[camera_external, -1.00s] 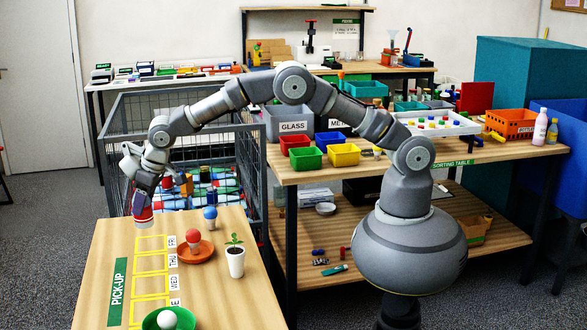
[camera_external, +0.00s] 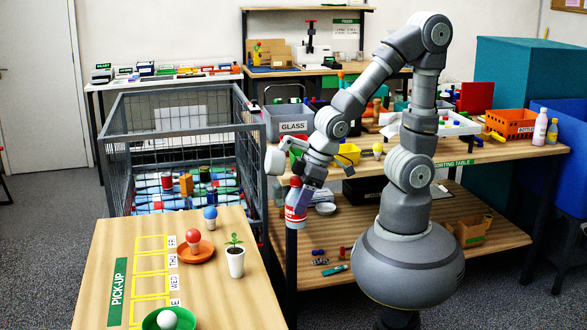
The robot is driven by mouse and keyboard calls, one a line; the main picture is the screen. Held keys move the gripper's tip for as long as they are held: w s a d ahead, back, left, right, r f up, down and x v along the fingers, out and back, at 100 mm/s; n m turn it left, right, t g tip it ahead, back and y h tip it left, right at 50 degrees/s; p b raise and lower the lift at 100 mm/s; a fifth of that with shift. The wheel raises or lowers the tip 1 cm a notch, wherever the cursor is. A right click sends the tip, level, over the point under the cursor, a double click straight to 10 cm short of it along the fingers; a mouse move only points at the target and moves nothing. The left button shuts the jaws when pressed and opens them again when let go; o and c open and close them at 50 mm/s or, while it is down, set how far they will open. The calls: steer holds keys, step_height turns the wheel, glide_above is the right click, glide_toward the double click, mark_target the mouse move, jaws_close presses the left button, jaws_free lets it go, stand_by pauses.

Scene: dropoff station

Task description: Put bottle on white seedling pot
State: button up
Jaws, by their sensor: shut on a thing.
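My gripper (camera_external: 298,192) is shut on a bottle (camera_external: 296,214) with a red and white body. It holds the bottle in the air, near the front left corner of the sorting table and right of the pick-up table. The gripper covers the bottle's upper part. The white seedling pot (camera_external: 236,262) stands upright on the pick-up table with a small green plant in it. The bottle is apart from the pot, to its right and higher in the picture.
The pick-up table (camera_external: 105,250) also bears an orange saucer (camera_external: 197,252) with a red ball, a blue ball (camera_external: 210,213) and a green bowl (camera_external: 183,320) with a white ball. A wire cage (camera_external: 120,110) stands behind. The sorting table (camera_external: 460,160) holds several bins.

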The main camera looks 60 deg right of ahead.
steer(key=shift+w+a+r+p, duration=0.2)
steer(key=shift+w+r+p, duration=0.05)
steer(key=shift+p, duration=0.6)
steer(key=shift+w+a+f+b, duration=0.1)
steer(key=shift+w+a+f, duration=0.85)
steer(key=shift+w+a, duration=0.9)
steer(key=shift+w+a+f+b, duration=0.1)
steer(key=shift+w+a+f, duration=0.8)
steer(key=shift+w+a, duration=0.85)
steer(key=shift+w+a+f+b, duration=0.1)
steer(key=shift+w+a+f, duration=0.85)
steer(key=shift+w+a, duration=0.9)
steer(key=shift+d, duration=0.1)
steer(key=shift+f, duration=0.2)
steer(key=o, duration=1)
steer(key=shift+r, duration=0.1)
